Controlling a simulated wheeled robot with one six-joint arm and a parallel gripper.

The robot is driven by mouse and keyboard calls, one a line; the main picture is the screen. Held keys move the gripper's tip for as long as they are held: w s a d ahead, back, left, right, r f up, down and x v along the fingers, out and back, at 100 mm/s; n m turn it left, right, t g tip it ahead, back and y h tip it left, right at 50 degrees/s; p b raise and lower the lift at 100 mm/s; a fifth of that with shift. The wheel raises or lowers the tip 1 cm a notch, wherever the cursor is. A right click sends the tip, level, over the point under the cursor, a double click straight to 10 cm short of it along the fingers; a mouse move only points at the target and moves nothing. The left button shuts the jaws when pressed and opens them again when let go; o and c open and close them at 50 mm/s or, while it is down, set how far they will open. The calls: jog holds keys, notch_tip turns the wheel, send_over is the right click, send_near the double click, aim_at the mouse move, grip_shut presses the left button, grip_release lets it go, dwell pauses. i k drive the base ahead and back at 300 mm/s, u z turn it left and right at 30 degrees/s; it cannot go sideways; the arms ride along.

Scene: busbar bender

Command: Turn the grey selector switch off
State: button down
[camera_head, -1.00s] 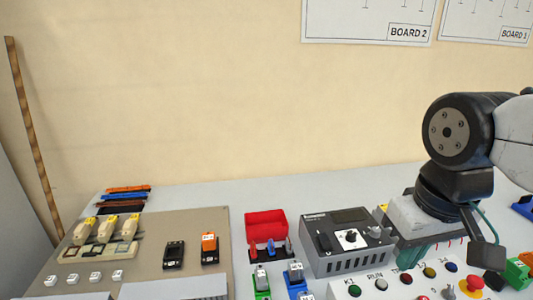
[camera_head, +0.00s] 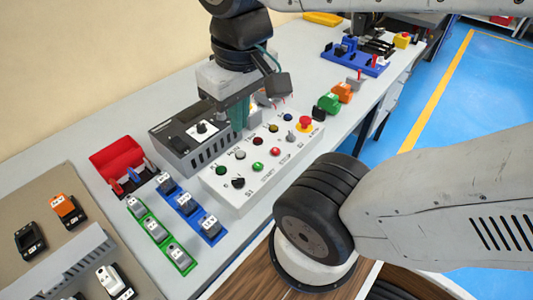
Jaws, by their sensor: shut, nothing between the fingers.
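The white control panel (camera_head: 225,198) stands on the bench, with several buttons, lamps and knobs on top. A grey selector switch (camera_head: 290,136) sits near its far right end, beside the red mushroom button (camera_head: 305,122). A black selector knob (camera_head: 238,182) is at its near left end. My gripper (camera_head: 238,120) points down behind the panel's back edge, to the left of the grey switch and apart from it. Its fingers look shut and empty, though the tips are partly hidden. The grey switch's exact position is too small to read.
A dark grey box with a knob (camera_head: 201,127) stands left of my gripper. A red bin (camera_head: 117,158) and blue (camera_head: 186,202) and green (camera_head: 160,238) rails with modules are nearer. Green (camera_head: 328,103) and orange (camera_head: 343,92) blocks stand beyond the panel.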

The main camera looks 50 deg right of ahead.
aim_at(290, 138)
jog(key=z, duration=0.1)
jog(key=k, duration=0.65)
jog(key=z, duration=1.1)
jog(key=i, duration=0.5)
jog(key=u, duration=0.05)
